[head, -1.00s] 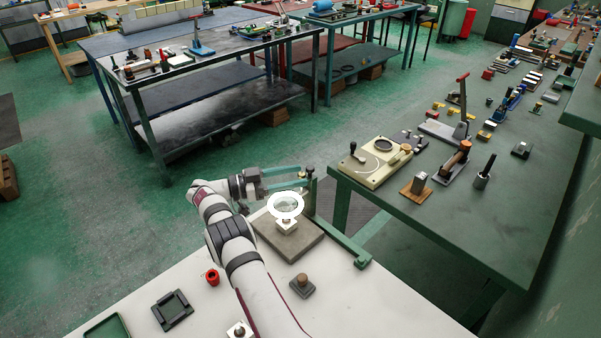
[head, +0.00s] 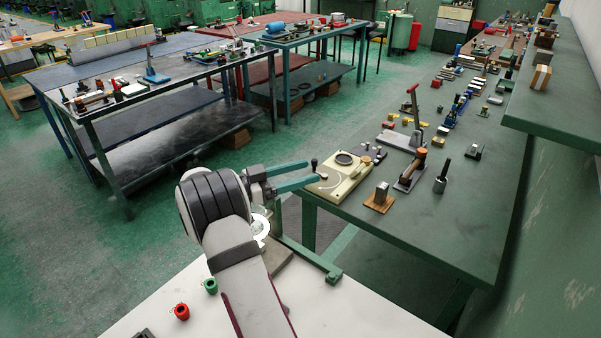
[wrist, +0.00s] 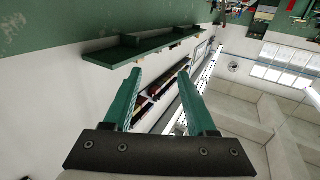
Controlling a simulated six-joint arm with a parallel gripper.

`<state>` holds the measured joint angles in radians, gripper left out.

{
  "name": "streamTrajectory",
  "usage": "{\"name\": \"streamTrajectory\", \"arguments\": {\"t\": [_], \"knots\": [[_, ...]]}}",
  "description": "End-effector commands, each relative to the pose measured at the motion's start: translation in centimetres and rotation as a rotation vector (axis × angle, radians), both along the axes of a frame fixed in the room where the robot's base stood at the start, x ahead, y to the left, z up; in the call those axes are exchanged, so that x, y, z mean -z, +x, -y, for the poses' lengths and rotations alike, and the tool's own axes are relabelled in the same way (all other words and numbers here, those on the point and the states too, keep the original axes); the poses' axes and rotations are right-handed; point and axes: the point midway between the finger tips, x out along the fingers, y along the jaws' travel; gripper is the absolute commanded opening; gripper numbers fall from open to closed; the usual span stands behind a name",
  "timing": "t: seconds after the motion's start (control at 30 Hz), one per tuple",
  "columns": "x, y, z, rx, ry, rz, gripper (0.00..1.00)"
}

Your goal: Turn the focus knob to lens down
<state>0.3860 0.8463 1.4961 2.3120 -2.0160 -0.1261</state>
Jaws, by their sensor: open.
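In the head view, a lens stand shows behind my arm. Its white-ringed lens (head: 261,228) is partly covered by my arm, and its grey base (head: 279,266) shows at the right. I cannot make out the focus knob; my wrist and gripper cover the area around the top of the stand. My gripper (head: 311,172) has teal fingers spread apart with nothing between them. It is above and to the right of the lens, pointing right. In the wrist view, my gripper (wrist: 160,75) is open and empty, and neither lens nor knob shows.
A green bench (head: 405,215) at the right holds a cream device (head: 343,175), a lever tool (head: 412,120) and several small tools. A red cup (head: 181,312) and a green cup (head: 210,286) stand on the white table (head: 330,315). A wall shelf (head: 560,122) juts out at right.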

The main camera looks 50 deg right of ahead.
Motion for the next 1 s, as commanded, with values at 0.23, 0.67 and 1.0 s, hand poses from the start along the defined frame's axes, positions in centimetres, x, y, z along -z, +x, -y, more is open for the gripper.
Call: {"name": "streamTrajectory", "arguments": {"t": [0.23,0.67,1.0], "knots": [[5.1,4.2,-8.9,-0.341,-0.038,-0.026,0.55],[10.7,5.6,-15.6,-0.778,0.001,0.002,0.55],[10.6,8.2,-6.7,-0.779,0.000,0.001,0.55]]}}
